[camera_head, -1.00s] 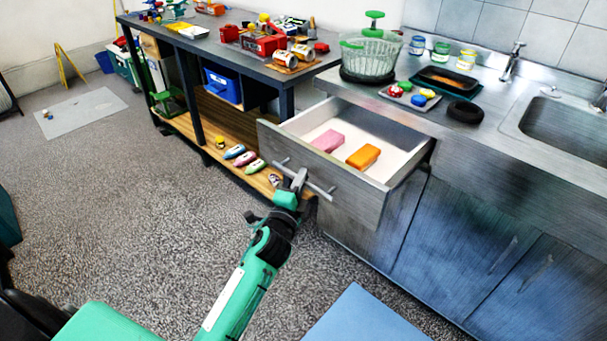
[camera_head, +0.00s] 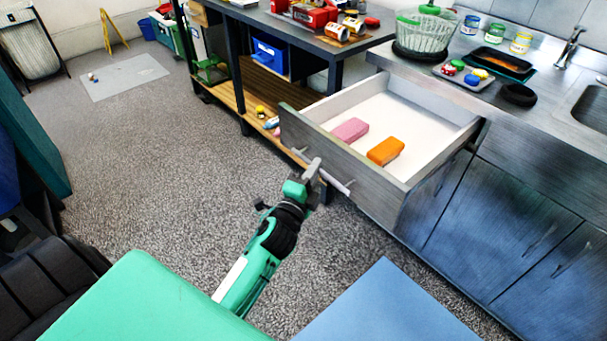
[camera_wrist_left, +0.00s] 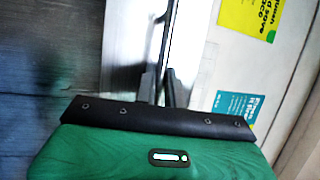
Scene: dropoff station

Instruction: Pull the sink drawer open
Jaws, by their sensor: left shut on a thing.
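The sink drawer (camera_head: 345,178) is pulled well out of the steel counter, with its pale inside floor (camera_head: 420,125) in plain view. A pink block (camera_head: 350,131) and an orange block (camera_head: 386,151) lie in it. My left gripper (camera_head: 313,174) is at the drawer front, shut on the bar handle (camera_head: 338,184). My right gripper is not in view.
A dark workbench (camera_head: 335,48) with a wooden lower shelf stands left of the drawer.

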